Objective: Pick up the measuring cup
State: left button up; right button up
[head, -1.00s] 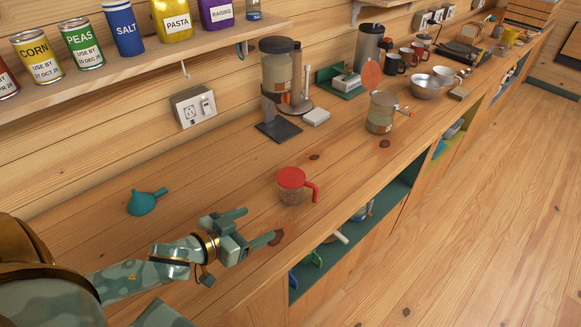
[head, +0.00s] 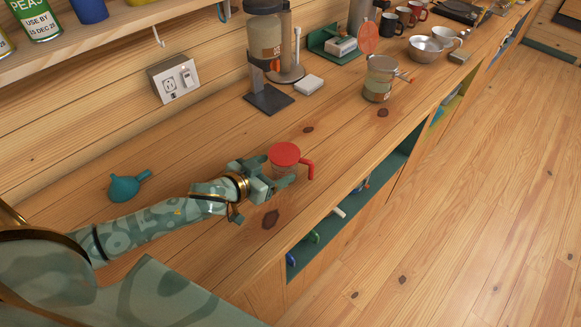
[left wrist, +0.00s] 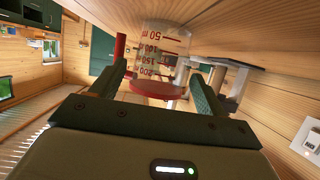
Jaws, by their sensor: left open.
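The measuring cup (head: 285,160) stands on the wooden counter, with a red lid and a red handle on its right side. In the left wrist view the clear measuring cup (left wrist: 165,50) shows upside down, with red volume marks and its red lid toward the bottom. My left gripper (head: 271,178) is at the near left side of the cup. Its fingers (left wrist: 162,88) are open, one on each side of the cup in the left wrist view. I cannot tell whether they touch it. My right gripper is not seen.
Metal bowls (head: 425,49) and mugs are beyond. The counter's front edge is close to the cup.

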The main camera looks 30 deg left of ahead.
aim_at(293, 158)
pick_arm(q)
jog(key=x, duration=0.2)
jog(key=b+x, duration=0.1)
jog(key=x, duration=0.2)
jog(key=shift+w+r, duration=0.15)
jog(key=shift+w, duration=0.3)
jog(key=shift+s, duration=0.1)
jog(key=c, duration=0.8)
jog(key=shift+o, duration=0.2)
jog(key=shift+r, duration=0.2)
